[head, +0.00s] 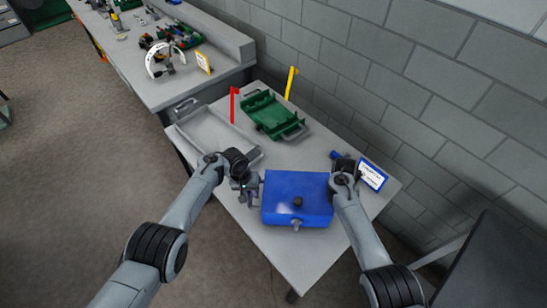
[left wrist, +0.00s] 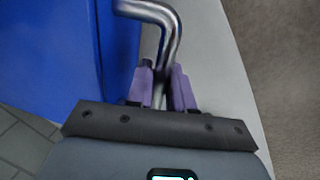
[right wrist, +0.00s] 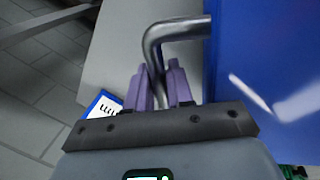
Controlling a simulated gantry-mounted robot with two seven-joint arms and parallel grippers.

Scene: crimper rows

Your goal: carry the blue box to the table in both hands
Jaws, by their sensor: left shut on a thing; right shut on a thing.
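The blue box (head: 297,197) has a closed lid with a dark knob and a metal latch on its front. It is over the near part of the grey table (head: 283,255); I cannot tell whether it touches the top. My left gripper (head: 252,190) is at the box's left side, its purple fingers (left wrist: 165,88) shut on a bent metal handle (left wrist: 160,20). My right gripper (head: 340,170) is at the right side, its purple fingers (right wrist: 162,85) shut on the other metal handle (right wrist: 175,30). The blue side walls show beside both handles in the wrist views.
A green tray (head: 262,117) and a grey tray (head: 205,130) lie farther back on the table, with a red flag (head: 233,104) and a yellow flag (head: 291,82). A blue-edged label card (head: 372,174) stands at right. A block wall runs behind.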

